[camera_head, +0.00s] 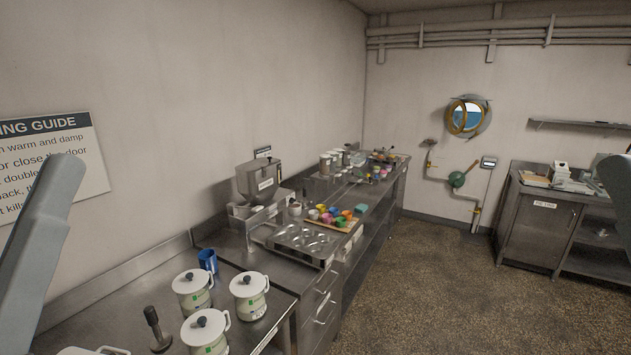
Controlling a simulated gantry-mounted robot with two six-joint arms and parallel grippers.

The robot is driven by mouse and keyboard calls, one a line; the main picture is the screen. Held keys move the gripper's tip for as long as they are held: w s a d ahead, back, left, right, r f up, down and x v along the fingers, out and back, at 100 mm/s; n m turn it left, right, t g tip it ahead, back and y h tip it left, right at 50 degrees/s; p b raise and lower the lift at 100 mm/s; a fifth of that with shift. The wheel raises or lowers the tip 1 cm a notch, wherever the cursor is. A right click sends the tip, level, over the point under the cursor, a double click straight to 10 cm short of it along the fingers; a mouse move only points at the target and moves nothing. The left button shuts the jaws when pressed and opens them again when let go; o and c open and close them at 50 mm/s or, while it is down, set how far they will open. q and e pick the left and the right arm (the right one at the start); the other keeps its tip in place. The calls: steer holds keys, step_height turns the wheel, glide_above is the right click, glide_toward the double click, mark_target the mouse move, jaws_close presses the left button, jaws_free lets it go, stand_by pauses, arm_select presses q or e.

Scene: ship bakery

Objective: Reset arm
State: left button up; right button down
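A grey link of my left arm (40,235) comes in at the left edge, in front of the wall sign. A part of my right arm (617,195) shows at the right edge. Both grippers are outside the picture, so I cannot see whether they hold anything. Neither visible arm part is seen touching the counter.
A steel counter (262,288) runs along the left wall. It bears lidded white pots (250,296), a blue cup (208,261), a hopper machine (260,182) and colourful pieces on a board (343,228). A cabinet (535,225) stands at right. The speckled floor (440,290) is clear.

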arm_select(q)
step_height(320, 180, up, 19)
steer(key=p, duration=1.5)
steer(key=shift+r+h, duration=0.2)
steer(key=shift+h, duration=0.1)
arm_select(e)
step_height(320, 180, up, 19)
steer(key=shift+r, duration=0.15)
